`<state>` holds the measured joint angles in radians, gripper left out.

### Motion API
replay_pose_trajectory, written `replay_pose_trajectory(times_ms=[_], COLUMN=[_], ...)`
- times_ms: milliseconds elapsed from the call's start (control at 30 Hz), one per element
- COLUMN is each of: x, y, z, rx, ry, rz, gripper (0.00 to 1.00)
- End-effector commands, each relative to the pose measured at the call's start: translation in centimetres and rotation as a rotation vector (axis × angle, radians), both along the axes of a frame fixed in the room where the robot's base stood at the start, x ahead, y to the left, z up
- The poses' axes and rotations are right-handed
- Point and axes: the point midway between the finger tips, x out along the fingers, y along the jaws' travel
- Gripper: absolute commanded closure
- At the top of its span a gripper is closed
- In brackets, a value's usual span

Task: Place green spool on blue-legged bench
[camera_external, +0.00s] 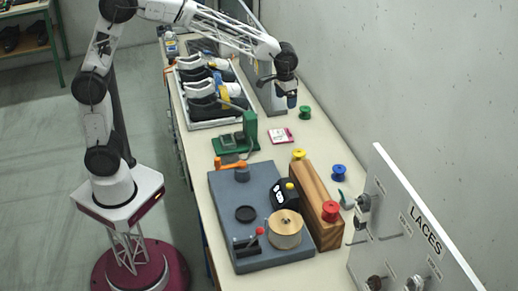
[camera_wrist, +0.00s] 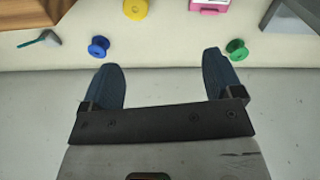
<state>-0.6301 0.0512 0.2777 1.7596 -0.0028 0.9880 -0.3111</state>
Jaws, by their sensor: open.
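The green spool (camera_external: 305,112) stands on the long cream worktop (camera_external: 312,136), near its wall-side edge. In the wrist view, the green spool (camera_wrist: 236,49) is just beyond the right fingertip, with a small gap showing. My gripper (camera_external: 291,101) hangs above the worktop, just left of the spool in the external view. Its two dark blue fingers stand wide apart in the wrist view (camera_wrist: 162,75), with nothing between them. A bench with clearly blue legs cannot be made out; the worktop's legs are mostly hidden.
A blue spool (camera_external: 339,172), yellow spool (camera_external: 299,155) and red spool (camera_external: 330,210) are near a wooden block (camera_external: 311,194). A pink-edged card (camera_external: 281,136), shoe tray (camera_external: 215,124) and grey board (camera_external: 225,205) occupy the worktop. A green-legged rack (camera_external: 58,55) stands far left.

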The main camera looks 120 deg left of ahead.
Motion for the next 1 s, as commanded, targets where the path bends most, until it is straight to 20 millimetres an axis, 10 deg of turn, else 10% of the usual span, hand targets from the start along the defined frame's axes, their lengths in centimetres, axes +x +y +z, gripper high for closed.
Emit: replay_pose_trajectory(times_ms=[400, 1000], x=[-4.3, -16.6], y=[-16.5, -34.6], z=[5.1, 6.0], rx=[0.034, 0.066], ry=[-0.043, -0.095], rz=[-0.255, -0.618], gripper=[0.14, 0.14])
